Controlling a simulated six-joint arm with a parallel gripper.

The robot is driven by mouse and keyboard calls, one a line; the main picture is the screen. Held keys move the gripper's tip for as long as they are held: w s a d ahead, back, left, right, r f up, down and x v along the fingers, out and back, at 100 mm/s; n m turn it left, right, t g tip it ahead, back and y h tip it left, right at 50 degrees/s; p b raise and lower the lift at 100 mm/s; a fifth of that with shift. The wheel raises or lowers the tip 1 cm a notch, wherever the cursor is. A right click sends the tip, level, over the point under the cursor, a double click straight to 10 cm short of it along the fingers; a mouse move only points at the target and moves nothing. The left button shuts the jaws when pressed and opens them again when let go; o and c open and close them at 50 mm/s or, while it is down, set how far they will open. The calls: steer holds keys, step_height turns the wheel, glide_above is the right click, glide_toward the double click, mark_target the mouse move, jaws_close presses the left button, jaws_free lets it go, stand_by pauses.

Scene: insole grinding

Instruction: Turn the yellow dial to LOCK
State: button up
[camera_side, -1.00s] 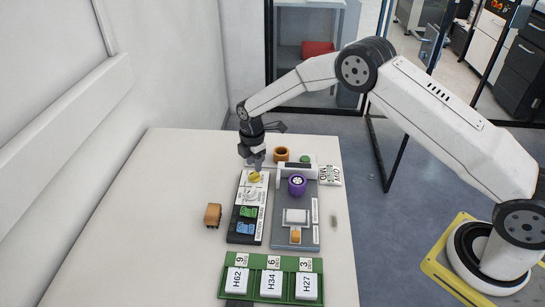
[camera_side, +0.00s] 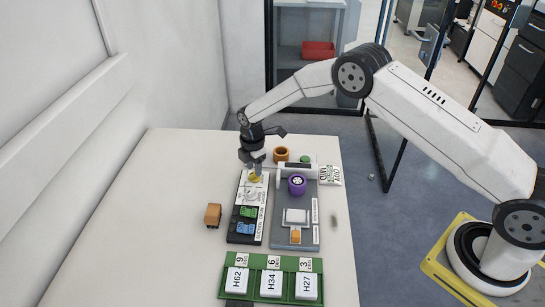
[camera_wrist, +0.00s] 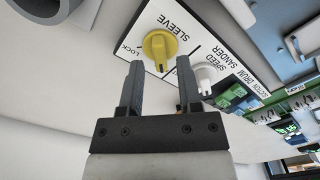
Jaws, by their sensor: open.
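The yellow dial (camera_wrist: 160,46) sits on the white-faced control panel (camera_wrist: 187,18), by the word SLEEVE. LOCK is printed on the panel to the left of the dial in the wrist view. My gripper (camera_wrist: 157,72) is open and empty, with its two fingers apart and the dial showing just beyond their tips. In the side view my gripper (camera_side: 254,168) points down over the far end of the panel, at the yellow dial (camera_side: 254,178). I cannot tell whether a finger touches the dial. The dial's pointer setting is hard to read.
A white speed dial (camera_wrist: 205,78) is beside the yellow dial.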

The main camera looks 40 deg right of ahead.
steer(key=shift+f, duration=1.1)
steer(key=shift+r, duration=0.15)
stand_by(0.4)
jaws_close()
